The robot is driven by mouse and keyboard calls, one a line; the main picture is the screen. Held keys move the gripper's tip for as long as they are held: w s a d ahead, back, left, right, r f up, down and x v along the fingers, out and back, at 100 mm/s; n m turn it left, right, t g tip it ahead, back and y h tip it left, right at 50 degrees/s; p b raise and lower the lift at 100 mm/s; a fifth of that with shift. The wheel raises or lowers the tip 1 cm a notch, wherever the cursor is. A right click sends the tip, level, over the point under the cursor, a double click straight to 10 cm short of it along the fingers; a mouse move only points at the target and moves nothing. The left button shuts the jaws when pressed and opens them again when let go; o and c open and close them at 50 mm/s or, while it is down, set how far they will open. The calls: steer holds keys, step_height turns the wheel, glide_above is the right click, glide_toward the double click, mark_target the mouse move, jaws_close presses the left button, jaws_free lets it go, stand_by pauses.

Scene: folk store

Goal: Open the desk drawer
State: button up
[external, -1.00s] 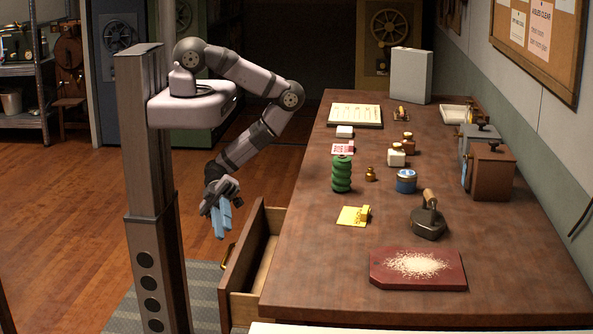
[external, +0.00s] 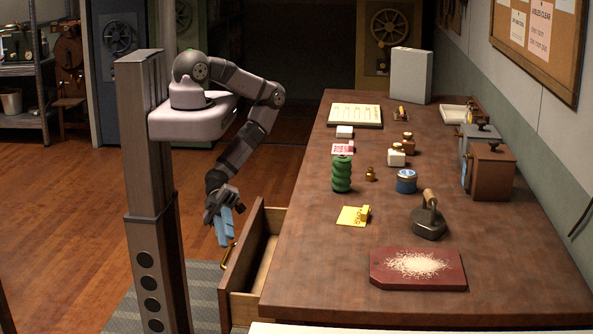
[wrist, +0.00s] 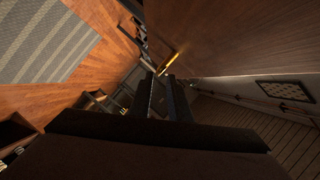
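The desk drawer (external: 241,262) is pulled out from the left side of the wooden desk, and I can see into it. Its brass handle (external: 229,256) is on the drawer's left-facing front. My gripper (external: 223,243) has blue fingers pointing down, with their tips close to the handle's upper end. In the wrist view, a narrow gap shows between my dark fingers (wrist: 161,84), so they look open. The brass handle (wrist: 170,61) appears just beyond the tips there. I cannot tell whether they touch it.
The desk top (external: 330,255) carries a green stacked object (external: 342,174), a yellow note (external: 352,215), an iron-like tool (external: 429,220) and a red board with grains (external: 418,281). A grey striped mat (external: 205,285) lies on the floor beside the drawer.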

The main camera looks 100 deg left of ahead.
mark_target(229, 250)
steer(key=shift+d, duration=0.2)
steer(key=x, duration=0.2)
steer(key=b+x, duration=0.1)
steer(key=x, duration=0.2)
steer(key=shift+w+d+f, duration=0.1)
steer(key=shift+f, duration=0.2)
steer(key=shift+w+d+b, duration=0.25)
steer(key=shift+d+b, duration=0.25)
steer(key=shift+d, duration=0.1)
stand_by(0.4)
steer(key=shift+d, duration=0.1)
stand_by(0.3)
jaws_close()
